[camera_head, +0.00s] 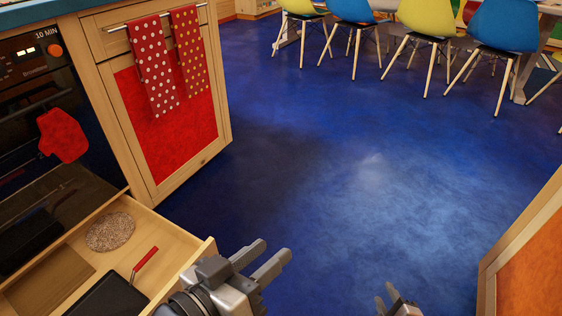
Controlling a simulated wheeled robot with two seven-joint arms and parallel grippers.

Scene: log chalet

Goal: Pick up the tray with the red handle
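The dark tray (110,298) with a red handle (145,259) lies in an open wooden drawer at the lower left, and its near part is cut off by the picture's bottom edge. The handle points up and right, towards the back of the picture. My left gripper (266,257) is to the right of the drawer and apart from the handle, its two fingers spread and nothing between them. My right gripper (384,297) shows only partly at the bottom edge, over the blue floor, far from the tray. Its fingertips are apart and empty.
The drawer (208,247) also holds a round speckled mat (110,231) and a brown board (48,283). An oven (38,110) and a red-panelled cabinet (165,130) stand behind. An orange-panelled cabinet (535,265) is at right. The blue floor (350,170) between is clear; chairs stand far back.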

